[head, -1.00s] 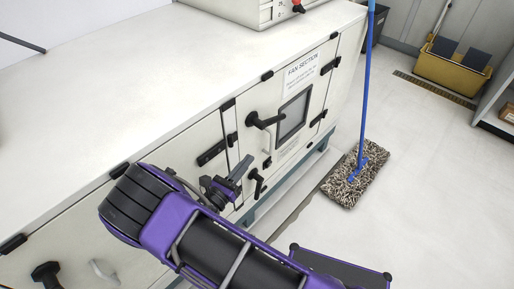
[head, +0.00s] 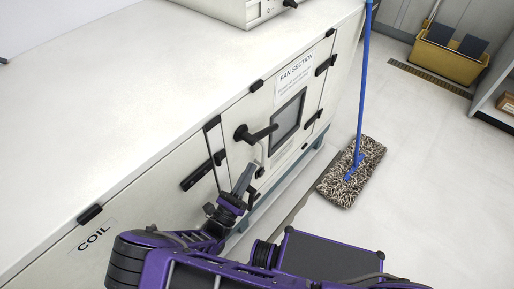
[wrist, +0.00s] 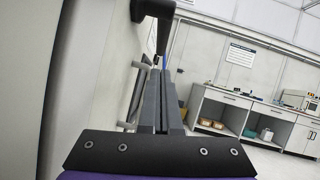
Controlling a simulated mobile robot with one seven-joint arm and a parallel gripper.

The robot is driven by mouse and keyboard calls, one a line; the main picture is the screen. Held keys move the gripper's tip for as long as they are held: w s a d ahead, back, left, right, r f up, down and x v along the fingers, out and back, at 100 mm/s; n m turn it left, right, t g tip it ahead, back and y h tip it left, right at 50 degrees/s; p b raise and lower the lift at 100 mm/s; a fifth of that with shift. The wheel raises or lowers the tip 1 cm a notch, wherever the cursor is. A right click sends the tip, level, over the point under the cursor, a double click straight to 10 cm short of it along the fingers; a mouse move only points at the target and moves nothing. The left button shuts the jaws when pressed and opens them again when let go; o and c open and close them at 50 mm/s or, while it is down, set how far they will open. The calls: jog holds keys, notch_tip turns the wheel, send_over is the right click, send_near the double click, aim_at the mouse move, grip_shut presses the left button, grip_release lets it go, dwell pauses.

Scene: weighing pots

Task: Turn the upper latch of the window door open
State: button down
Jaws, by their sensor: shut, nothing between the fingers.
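The window door (head: 268,108) is a pale panel labelled FAN SECTION with a dark window (head: 288,122). Its upper latch (head: 258,134) is a black lever left of the window, its arm pointing right across the window's edge. The latch also shows in the wrist view (wrist: 152,10), at the top and partly cut off. My gripper (head: 249,167) is just below the latch, fingers together and empty; a touch cannot be told. In the wrist view its fingers (wrist: 160,75) point forward below the lever.
A pale curved grab handle (wrist: 138,90) is close left of my fingers. Black hinges (head: 326,65) line the door's right side. A blue-handled mop (head: 351,172) stands on the floor to the right, with a yellow bucket (head: 447,62) beyond. Floor right of the cabinet is otherwise open.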

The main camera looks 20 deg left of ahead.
aim_at(264, 145)
jog(key=x, duration=0.9)
jog(key=shift+w+d, duration=0.1)
jog(key=shift+w+r+t, duration=0.2)
jog(key=shift+w+r, duration=0.05)
jog(key=shift+r, duration=0.2)
jog(key=shift+w+r+t, duration=0.2)
jog(key=shift+w+r, duration=0.05)
jog(key=shift+r, duration=0.2)
